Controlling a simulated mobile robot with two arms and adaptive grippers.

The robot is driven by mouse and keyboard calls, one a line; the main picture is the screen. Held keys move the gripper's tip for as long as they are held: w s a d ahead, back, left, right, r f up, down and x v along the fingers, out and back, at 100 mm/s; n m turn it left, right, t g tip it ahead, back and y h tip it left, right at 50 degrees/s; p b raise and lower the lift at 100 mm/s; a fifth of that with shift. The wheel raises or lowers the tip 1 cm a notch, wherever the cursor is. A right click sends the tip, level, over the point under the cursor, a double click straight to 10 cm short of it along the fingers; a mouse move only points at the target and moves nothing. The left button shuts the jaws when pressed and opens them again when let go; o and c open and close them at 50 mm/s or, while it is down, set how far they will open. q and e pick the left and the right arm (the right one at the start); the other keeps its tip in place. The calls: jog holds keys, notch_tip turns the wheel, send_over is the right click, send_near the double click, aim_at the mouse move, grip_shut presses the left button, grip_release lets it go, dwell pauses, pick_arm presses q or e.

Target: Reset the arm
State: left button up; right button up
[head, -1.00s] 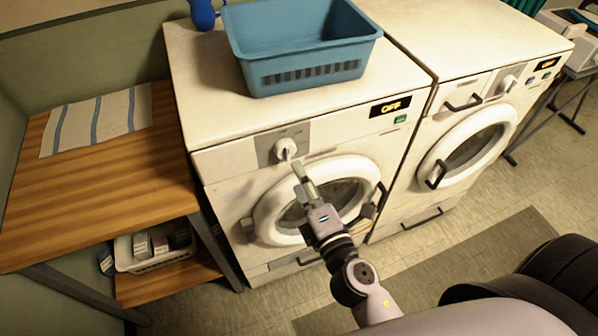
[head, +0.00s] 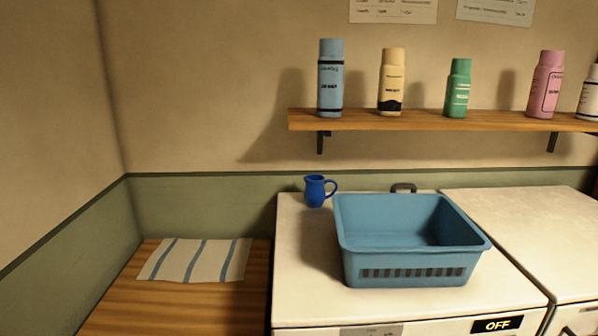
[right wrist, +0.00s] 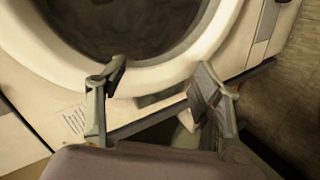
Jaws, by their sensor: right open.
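My right gripper (right wrist: 165,100) is open and empty in the right wrist view, its two fingers spread apart. It is in front of a white washing machine, below and near the round door (right wrist: 185,70). In the head view neither gripper shows. The top of the left washing machine (head: 306,262) is in view there, with a display reading OFF (head: 497,325) at the bottom edge. Its knob and door are out of the head view.
A blue basket (head: 415,268) and a blue jug (head: 315,191) stand on the left machine. A striped cloth (head: 197,260) lies on the wooden table (head: 150,305) at left. Several bottles stand on a wall shelf (head: 440,121). A second machine (head: 540,230) is at right.

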jog(key=s+d+f+m+g, duration=0.2)
jog(key=s+f+m+g, duration=0.1)
jog(key=s+f, duration=0.65)
jog(key=s+d+f+m+g, duration=0.2)
jog(key=s+f+m+g, duration=0.3)
jog(key=f, duration=0.7)
jog(key=s+d+f+m+g, duration=0.1)
jog(key=s+f, duration=0.3)
jog(key=s, duration=0.5)
jog(key=s+d+f+m+g+h, duration=0.1)
jog(key=s+d+f+m+g, duration=0.1)
jog(key=s, duration=0.6)
notch_tip(320, 180, down, 2)
jog(key=shift+s+d+f+m, duration=0.2)
jog(key=shift+s+d+m, duration=0.15)
jog(key=shift+d+m, duration=0.5)
